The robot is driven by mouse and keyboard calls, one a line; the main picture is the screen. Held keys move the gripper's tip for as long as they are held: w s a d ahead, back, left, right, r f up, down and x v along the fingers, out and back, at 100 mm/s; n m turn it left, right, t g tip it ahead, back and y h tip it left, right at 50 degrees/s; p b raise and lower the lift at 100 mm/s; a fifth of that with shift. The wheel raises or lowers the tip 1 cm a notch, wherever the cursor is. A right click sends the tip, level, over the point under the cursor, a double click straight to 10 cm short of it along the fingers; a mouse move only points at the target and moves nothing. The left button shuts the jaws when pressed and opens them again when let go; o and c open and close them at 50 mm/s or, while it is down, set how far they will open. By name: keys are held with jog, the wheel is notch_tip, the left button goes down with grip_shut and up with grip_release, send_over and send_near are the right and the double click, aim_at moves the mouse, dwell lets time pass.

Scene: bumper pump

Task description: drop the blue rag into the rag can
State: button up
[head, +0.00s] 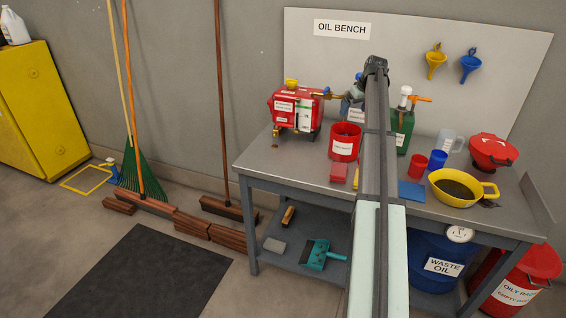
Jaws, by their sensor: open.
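The blue rag (411,191) lies flat on the oil bench, right of my arm and left of the yellow drain pan. The rag can is a red can (518,283) on the floor at the lower right, beside the bench leg. My arm rises up the middle of the view, across the bench. My gripper cannot be made out; the arm hides what is behind it.
A yellow pan (463,188) of dark oil, a blue cup (438,160), a red cup (417,163) and a red funnel-shaped vessel (492,152) crowd the right of the bench (262,160). A red bucket (345,142) stands left of my arm. A waste oil drum (432,262) stands beneath.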

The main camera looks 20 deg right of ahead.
jog(key=v, duration=1.1)
jog(key=shift+r, duration=0.4)
jog(key=shift+s, duration=0.1)
